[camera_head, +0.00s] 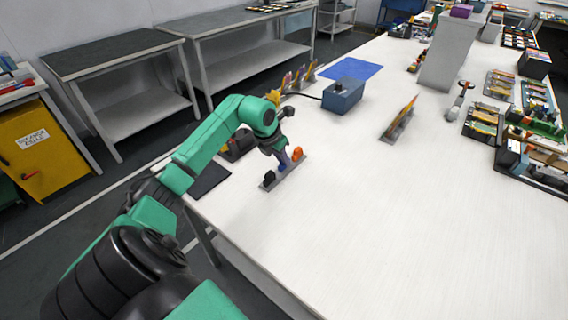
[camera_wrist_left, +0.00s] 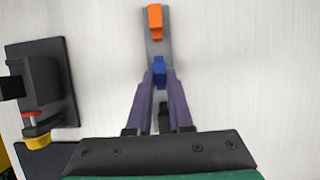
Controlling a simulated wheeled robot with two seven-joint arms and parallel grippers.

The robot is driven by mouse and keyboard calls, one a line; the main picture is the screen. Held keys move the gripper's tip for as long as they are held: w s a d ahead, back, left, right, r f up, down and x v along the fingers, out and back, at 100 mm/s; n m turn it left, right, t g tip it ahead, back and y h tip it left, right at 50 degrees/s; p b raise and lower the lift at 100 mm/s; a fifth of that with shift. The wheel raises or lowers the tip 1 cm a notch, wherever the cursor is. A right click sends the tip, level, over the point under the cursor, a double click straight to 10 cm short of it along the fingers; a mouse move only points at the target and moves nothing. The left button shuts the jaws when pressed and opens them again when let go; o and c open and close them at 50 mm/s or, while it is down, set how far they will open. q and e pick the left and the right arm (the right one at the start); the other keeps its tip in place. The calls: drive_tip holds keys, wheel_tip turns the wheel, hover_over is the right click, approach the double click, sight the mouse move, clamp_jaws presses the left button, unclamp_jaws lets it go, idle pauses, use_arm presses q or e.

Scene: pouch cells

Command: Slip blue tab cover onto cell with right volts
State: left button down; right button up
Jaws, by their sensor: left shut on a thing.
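A grey rack strip (camera_wrist_left: 158,45) lies on the white table and bears three tab covers in a row. It also shows in the head view (camera_head: 284,173). The orange cover (camera_wrist_left: 155,22) is at one end, the blue tab cover (camera_wrist_left: 159,72) in the middle, the black cover (camera_wrist_left: 164,117) at the other end. My left gripper (camera_wrist_left: 159,76) points down over the strip with its purple fingers shut on the blue cover, which is still at the rack. Several pouch cells (camera_head: 297,77) stand upright in a row farther back. Another upright cell (camera_head: 404,115) stands in a grey holder. My right gripper does not show.
A blue box (camera_head: 343,95) with a cable stands near the cells, before a blue mat (camera_head: 353,68). A black clamp-like device (camera_wrist_left: 43,90) is left of the strip. A grey column (camera_head: 449,52) and trays (camera_head: 487,120) are at the right. The table's front is clear.

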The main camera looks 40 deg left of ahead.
use_arm(q)
drive_tip(key=shift+r+p, duration=1.35)
drive_tip(key=shift+r, duration=0.75)
drive_tip(key=shift+s+f, duration=0.1)
